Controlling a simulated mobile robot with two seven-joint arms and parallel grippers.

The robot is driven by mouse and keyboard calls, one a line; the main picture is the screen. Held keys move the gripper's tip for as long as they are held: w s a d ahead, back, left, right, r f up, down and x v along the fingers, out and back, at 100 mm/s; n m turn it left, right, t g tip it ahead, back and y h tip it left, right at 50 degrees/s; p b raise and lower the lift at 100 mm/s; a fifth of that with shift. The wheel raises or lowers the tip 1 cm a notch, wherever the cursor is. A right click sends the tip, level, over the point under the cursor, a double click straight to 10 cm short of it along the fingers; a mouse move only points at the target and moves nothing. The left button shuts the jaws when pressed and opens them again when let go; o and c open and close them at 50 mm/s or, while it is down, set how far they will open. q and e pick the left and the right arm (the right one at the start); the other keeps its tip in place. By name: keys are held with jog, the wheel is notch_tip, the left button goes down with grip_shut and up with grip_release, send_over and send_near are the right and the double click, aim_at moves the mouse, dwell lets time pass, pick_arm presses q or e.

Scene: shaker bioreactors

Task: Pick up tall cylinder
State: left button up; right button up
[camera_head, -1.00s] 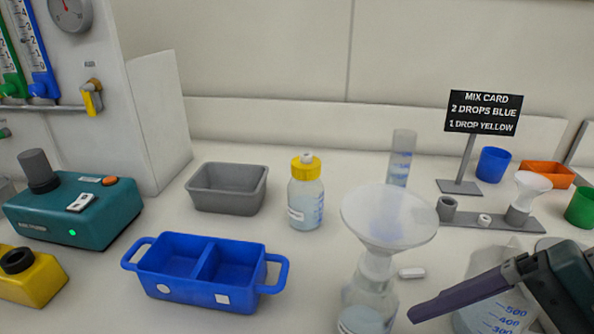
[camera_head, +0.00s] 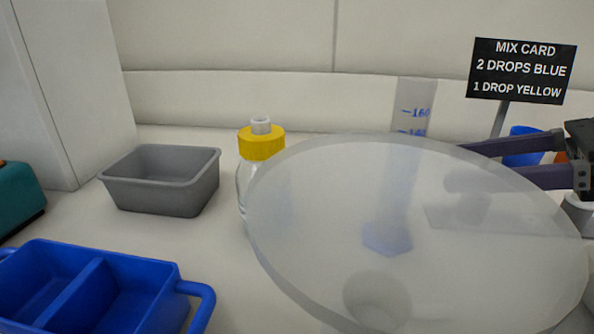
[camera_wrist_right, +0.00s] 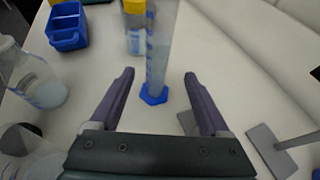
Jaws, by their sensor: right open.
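The tall cylinder (camera_head: 413,106) is a clear graduated tube with blue marks. In the head view its top shows above the funnel rim, and its lower part and blue base blur through the translucent funnel. In the right wrist view the cylinder (camera_wrist_right: 161,45) stands upright on a blue hexagonal base (camera_wrist_right: 154,94), ahead of and between the fingers. My right gripper (camera_wrist_right: 158,78) is open with purple fingers on either side of the cylinder's line. It also shows in the head view (camera_head: 462,163), to the right of the cylinder and partly behind the funnel. My left gripper is not in view.
A large translucent funnel (camera_head: 420,240) fills the near right. A yellow-capped bottle (camera_head: 261,143) stands left of the cylinder. A grey bin (camera_head: 160,180) and a blue two-part tray (camera_head: 95,290) are further left. The mix card sign (camera_head: 520,70) stands at the right.

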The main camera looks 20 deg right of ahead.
jog(key=x, duration=0.2)
jog(key=b+x, duration=0.1)
jog(key=x, duration=0.5)
jog(key=shift+s+a+f, duration=0.1)
jog(key=shift+a+f, duration=0.1)
jog(key=shift+f, duration=0.15)
jog(key=shift+c, duration=0.2)
grip_shut()
